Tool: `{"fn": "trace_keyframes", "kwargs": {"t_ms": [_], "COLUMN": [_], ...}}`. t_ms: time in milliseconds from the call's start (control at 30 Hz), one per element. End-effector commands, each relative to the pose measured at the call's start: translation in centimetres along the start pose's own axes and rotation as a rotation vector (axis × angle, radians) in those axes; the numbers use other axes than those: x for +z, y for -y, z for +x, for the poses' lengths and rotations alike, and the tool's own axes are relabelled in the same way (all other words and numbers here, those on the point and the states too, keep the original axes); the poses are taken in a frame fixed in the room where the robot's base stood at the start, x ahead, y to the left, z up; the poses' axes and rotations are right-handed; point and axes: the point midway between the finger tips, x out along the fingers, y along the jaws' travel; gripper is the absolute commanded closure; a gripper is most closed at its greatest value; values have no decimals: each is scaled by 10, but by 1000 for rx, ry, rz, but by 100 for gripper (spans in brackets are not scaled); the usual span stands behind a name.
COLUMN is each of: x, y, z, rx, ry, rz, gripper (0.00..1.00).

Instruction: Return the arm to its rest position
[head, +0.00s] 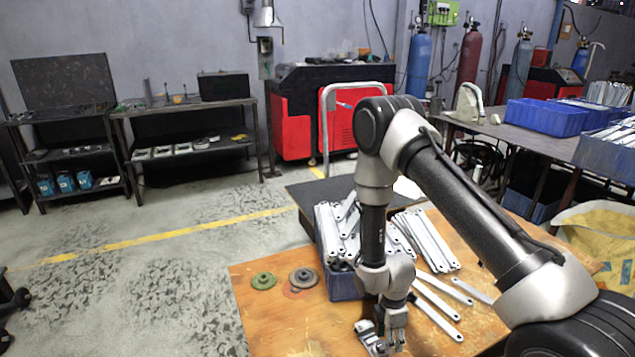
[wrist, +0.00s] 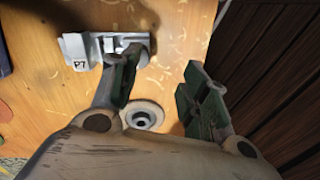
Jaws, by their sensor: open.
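My arm is bent over the wooden table (head: 262,325), with its end pointing down. My gripper (head: 391,343) is low near the table's front part. In the wrist view my gripper (wrist: 163,85) has its two green-padded fingers apart, with nothing held between them. A grey metal piece marked P7 (wrist: 82,50) lies beside and partly behind the left finger; whether they touch I cannot tell. A pale piece (head: 366,334) shows left of the gripper in the head view. A round disc with a dark centre (wrist: 143,115) is partly hidden below the fingers.
A blue bin (head: 340,284) holds several metal strips (head: 338,228). More strips (head: 437,310) lie loose right of my gripper. A green disc (head: 263,280) and a grey disc (head: 303,278) lie left of the bin. Dark slatted wood (wrist: 275,70) is close on the wrist view's right.

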Motion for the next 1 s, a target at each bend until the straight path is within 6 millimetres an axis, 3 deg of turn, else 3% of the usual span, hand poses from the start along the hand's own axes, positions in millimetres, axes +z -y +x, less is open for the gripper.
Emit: {"fn": "trace_keyframes", "kwargs": {"t_ms": [100,167,467,667,800,1000], "x": [10,14,31,50,65,85], "y": [45,59,81,97,118,156], "z": [-3,-18,-139,-240,-306,-383], "rx": [-145,-196,-263,-227,-181,-87], "ry": [50,81,172,176,146,53], "rz": [215,325,805,1110,1297,1501], "gripper": [55,55,55,55,55,55]}}
